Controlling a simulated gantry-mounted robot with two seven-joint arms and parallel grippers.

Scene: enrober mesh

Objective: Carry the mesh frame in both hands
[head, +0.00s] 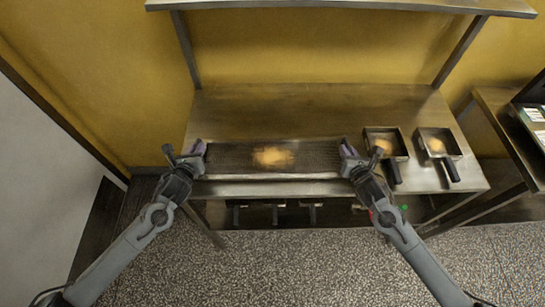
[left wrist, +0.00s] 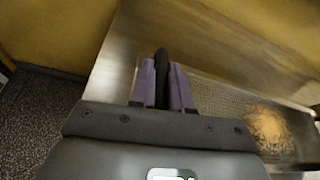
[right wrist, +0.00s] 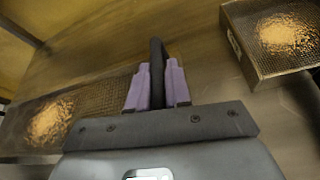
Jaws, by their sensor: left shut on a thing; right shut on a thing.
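The mesh frame (head: 228,158) is a long, shallow rectangular tray of dark wire mesh with a metal rim, level along the front of the steel table. A bright golden patch shows at its middle. My left gripper (head: 199,149) is at its left end, its purple fingers shut on a dark upright handle (left wrist: 162,62). My right gripper (head: 347,151) is at its right end, shut on the matching dark handle (right wrist: 156,62). The mesh also shows in the left wrist view (left wrist: 215,97) and the right wrist view (right wrist: 92,108). I cannot tell whether it touches the table.
Two small square mesh pans (head: 400,144) (head: 456,146) with black handles stand on the table (head: 300,105) to the right of the frame. The table is clear behind it. A shelf (head: 340,5) runs above. Several dark handles show underneath. A side table (head: 505,130) stands at right.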

